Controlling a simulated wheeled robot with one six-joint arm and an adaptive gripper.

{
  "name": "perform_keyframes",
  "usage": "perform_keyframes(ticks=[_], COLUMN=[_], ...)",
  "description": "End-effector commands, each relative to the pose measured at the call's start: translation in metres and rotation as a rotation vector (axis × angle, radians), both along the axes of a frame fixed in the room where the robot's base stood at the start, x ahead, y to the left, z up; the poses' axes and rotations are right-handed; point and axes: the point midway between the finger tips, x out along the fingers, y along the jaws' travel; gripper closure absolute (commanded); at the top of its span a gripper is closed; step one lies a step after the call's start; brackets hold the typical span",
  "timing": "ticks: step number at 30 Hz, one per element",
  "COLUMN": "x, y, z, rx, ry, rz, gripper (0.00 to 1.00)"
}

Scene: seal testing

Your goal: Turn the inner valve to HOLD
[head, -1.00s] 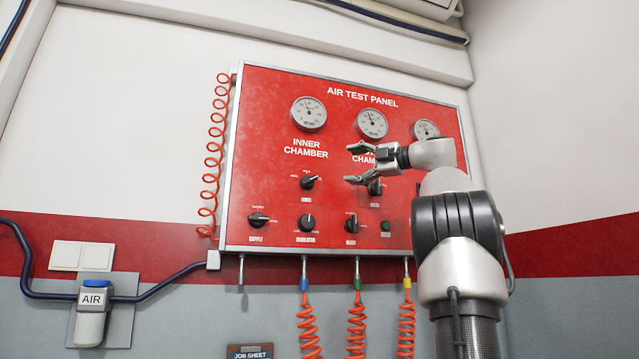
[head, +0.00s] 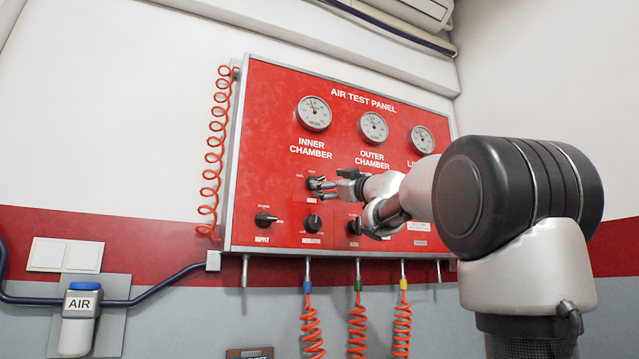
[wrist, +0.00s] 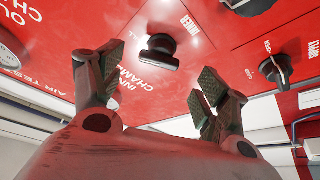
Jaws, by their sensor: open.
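The inner valve is a black knob (head: 314,183) on the red air test panel, under the INNER CHAMBER lettering and its gauge. In the wrist view the knob (wrist: 160,50) lies ahead of the fingertips, in the gap between the two fingers, with the INNER label beside it. My gripper (head: 334,190) is open and empty close to the panel, just right of the knob. The wrist view shows both fingers spread apart (wrist: 158,80), with no clear contact on the knob. The position words around the knob are too small to read, and the gripper partly covers it.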

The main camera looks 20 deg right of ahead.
Motion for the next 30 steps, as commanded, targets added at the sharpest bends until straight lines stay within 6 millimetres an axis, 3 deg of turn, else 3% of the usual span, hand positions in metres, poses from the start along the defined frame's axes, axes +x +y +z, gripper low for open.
perform_keyframes(ticks=[10,21,22,27,30], x=[0.051,0.059,0.059,0.059,0.059], y=[0.011,0.013,0.013,0.013,0.013], z=[0.018,0.022,0.022,0.022,0.022], rx=[-0.001,-0.002,-0.002,-0.003,-0.003], ry=[-0.001,-0.002,-0.002,-0.002,-0.002], rz=[0.003,0.001,0.001,0.001,0.001], gripper=[0.25,0.25,0.27,0.58,0.71])
